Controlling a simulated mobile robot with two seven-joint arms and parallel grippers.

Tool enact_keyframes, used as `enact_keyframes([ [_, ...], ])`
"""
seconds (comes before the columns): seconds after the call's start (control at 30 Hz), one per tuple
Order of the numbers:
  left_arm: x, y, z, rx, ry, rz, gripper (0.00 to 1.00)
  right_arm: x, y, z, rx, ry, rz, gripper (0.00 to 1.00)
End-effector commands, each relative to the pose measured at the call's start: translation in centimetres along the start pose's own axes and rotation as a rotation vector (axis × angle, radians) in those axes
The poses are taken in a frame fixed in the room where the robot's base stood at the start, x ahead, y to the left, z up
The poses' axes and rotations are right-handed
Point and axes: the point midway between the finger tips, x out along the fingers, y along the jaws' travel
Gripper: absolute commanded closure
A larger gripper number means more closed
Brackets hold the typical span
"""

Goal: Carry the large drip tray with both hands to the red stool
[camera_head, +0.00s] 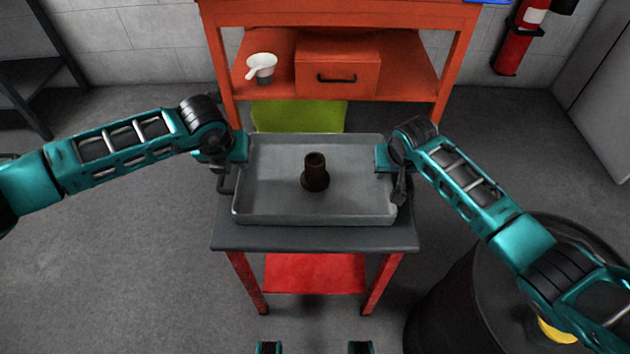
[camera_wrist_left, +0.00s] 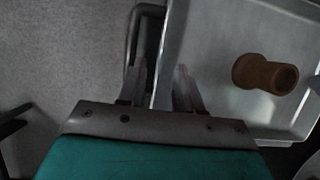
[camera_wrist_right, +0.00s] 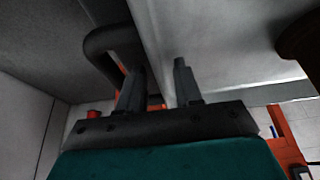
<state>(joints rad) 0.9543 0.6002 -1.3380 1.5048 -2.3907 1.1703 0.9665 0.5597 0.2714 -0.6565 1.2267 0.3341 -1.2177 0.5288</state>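The large drip tray (camera_head: 270,208) is a grey, shallow rectangular pan with dark side handles. It lies level over the dark top (camera_head: 315,239) of the red-legged stool (camera_head: 245,280); a brown flanged cylinder (camera_head: 316,172) stands in it. My left gripper (camera_head: 240,148) is at the tray's left edge. In the left wrist view its fingers (camera_wrist_left: 161,85) are apart, one on each side of the tray wall. My right gripper (camera_head: 384,157) is at the right edge. In the right wrist view its fingers (camera_wrist_right: 160,80) are also apart, astride the tray wall, beside the dark handle.
An orange workbench (camera_head: 337,12) stands behind, with a drawer box (camera_head: 345,62) and white funnel-like cup (camera_head: 262,66) on its shelf. A yellow-green bin (camera_head: 300,116) is below. A black drum (camera_head: 455,300) stands front right. Floor is clear to the left.

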Motion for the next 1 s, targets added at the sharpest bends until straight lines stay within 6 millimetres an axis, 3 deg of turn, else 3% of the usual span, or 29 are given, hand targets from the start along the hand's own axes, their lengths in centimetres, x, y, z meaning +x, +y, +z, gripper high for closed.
enact_keyframes([
  [0.1, -2.3, 0.1, 0.1, -0.001, -0.001, -0.001, 0.66, 0.0, 0.0, 0.0, 0.000, 0.000, 0.000, 0.66],
  [0.3, -5.0, 0.1, 0.0, -0.002, 0.000, 0.001, 0.66, 0.0, 0.0, 0.0, 0.000, 0.000, 0.000, 0.66],
  [0.57, -5.9, 0.1, 0.0, -0.001, 0.001, 0.002, 0.66, -0.7, 0.0, 0.0, 0.000, 0.001, -0.001, 0.66],
  [0.77, -5.9, 0.1, 0.0, -0.001, 0.001, 0.002, 0.66, -3.5, 0.0, -0.1, 0.000, 0.004, -0.002, 0.66],
  [1.0, -5.9, 0.1, 0.0, -0.001, 0.001, 0.002, 0.66, -8.0, 0.0, -0.1, -0.001, 0.004, -0.001, 0.66],
])
